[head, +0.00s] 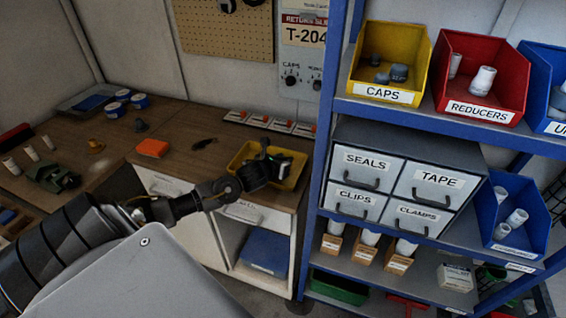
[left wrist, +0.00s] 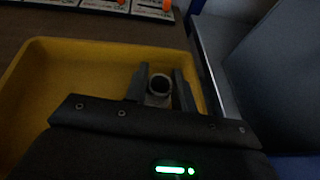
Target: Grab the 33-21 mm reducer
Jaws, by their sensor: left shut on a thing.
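My left gripper (head: 270,157) is over the yellow tray (head: 297,180) on the wooden bench. In the left wrist view its two dark fingers (left wrist: 160,86) are shut on a grey hollow fitting (left wrist: 157,100), with its round open end facing up. It looks like a reducer, but its size cannot be read. Whether it touches the tray floor cannot be told. White reducers (head: 482,80) stand in the red bin (head: 510,72) labelled REDUCERS on the blue rack. My right gripper is not in view.
The blue rack (head: 323,130) stands close to the right of the tray. An orange block (head: 152,148), blue-and-white rolls (head: 140,101) and a dark green device (head: 52,177) lie on the bench. Several cards (head: 281,124) line its back edge.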

